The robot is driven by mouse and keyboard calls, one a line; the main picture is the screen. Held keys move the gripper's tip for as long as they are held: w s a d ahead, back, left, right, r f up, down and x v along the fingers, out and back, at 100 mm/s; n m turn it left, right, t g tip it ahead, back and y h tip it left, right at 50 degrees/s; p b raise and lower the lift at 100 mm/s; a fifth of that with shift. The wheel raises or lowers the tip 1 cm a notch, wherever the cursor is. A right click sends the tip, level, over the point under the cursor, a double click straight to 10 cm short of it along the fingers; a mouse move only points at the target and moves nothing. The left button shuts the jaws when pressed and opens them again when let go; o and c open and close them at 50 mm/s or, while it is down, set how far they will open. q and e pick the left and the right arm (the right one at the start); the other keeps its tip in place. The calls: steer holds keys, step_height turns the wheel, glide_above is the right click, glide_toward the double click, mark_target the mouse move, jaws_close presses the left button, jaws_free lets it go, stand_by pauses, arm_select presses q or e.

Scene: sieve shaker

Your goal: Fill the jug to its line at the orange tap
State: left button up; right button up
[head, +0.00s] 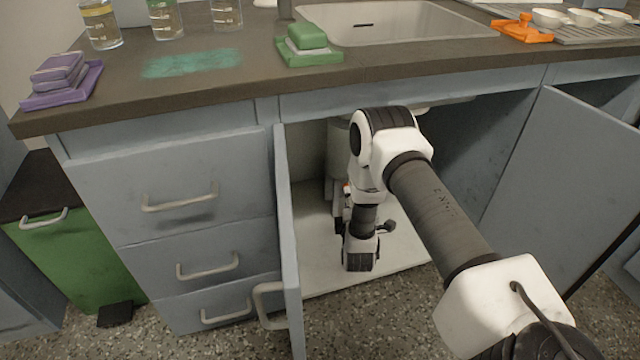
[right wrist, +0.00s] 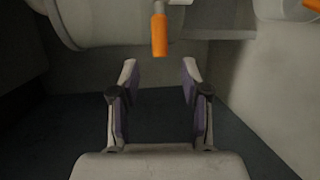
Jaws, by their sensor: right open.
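The orange tap (right wrist: 159,32) shows in the right wrist view as a small orange piece hanging below a pale rounded tank (right wrist: 105,25). My right gripper (right wrist: 159,72) is open and empty, with its two fingers apart just below the tap. The tap is centred between the fingers in the picture, and I see no contact. In the head view my right arm reaches into the open cabinet under the sink, and its fingertips are hard to make out there. I cannot pick out the jug in either view. My left gripper is not in view.
The open left cabinet door (head: 288,245) and open right door (head: 575,180) flank the opening. The cabinet floor (head: 400,255) is pale. The sink (head: 400,22), a green sponge tray (head: 310,55) and several glass vessels stand on the counter.

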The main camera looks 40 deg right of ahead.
steer(key=b+x, duration=0.1)
steer(key=x, duration=0.1)
steer(key=b+x, duration=0.1)
steer(key=x, duration=0.1)
steer(key=b+x, duration=0.1)
steer(key=x, duration=0.2)
steer(key=shift+s+d+f+b, duration=0.15)
steer(key=shift+s+d+b, duration=0.15)
steer(key=shift+b, duration=0.1)
steer(key=shift+w+d, duration=0.2)
steer(key=shift+w, duration=0.1)
jaws_close()
